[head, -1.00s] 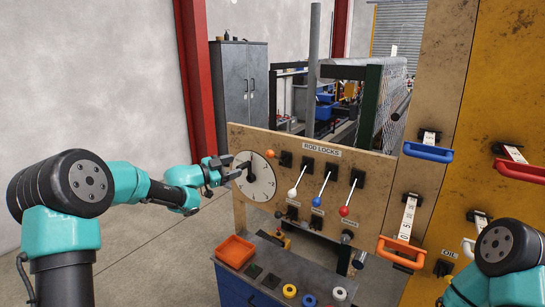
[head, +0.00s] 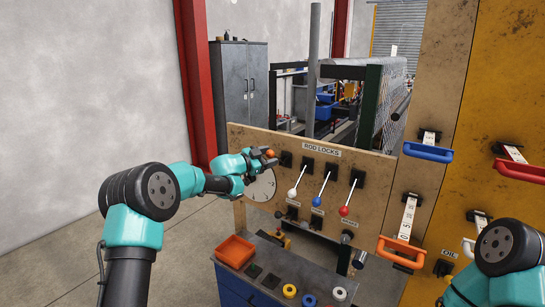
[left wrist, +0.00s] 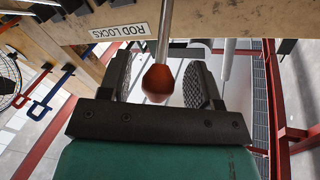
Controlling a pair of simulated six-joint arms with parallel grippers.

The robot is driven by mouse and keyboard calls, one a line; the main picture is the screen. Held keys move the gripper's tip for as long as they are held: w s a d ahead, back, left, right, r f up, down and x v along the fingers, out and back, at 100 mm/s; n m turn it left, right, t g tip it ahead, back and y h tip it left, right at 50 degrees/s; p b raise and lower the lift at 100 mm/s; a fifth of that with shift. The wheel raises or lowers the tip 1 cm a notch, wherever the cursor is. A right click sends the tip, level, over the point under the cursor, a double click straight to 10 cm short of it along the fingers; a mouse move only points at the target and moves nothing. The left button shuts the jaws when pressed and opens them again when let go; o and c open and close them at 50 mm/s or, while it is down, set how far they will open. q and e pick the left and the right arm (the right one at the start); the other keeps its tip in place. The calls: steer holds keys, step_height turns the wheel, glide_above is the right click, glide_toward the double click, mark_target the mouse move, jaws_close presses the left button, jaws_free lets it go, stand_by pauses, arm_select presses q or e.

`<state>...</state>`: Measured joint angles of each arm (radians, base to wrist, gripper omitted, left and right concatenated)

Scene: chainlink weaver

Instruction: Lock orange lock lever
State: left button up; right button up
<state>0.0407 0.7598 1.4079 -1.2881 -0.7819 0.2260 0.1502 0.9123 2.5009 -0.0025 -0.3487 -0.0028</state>
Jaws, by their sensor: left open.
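The orange lock lever (head: 271,153) is the leftmost of the rod lock levers on the wooden panel. Its knob sticks out left of its black mount. My left gripper (head: 264,158) is open at the knob and partly covers the lever in the head view. In the left wrist view, the orange-red knob (left wrist: 158,83) and its metal rod lie between the two open fingers of my left gripper (left wrist: 156,72), with gaps at both sides. My right arm shows at the lower right, but its gripper is out of view.
White (head: 292,193), blue (head: 317,201) and red (head: 344,211) levers stand to the right, their knobs hanging low. A round dial (head: 262,188) is just below my left gripper. An orange tray (head: 235,250) and several tape rolls lie on the bench below.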

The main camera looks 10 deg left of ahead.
arm_select(q)
steer(key=shift+x, duration=1.05)
jaws_close()
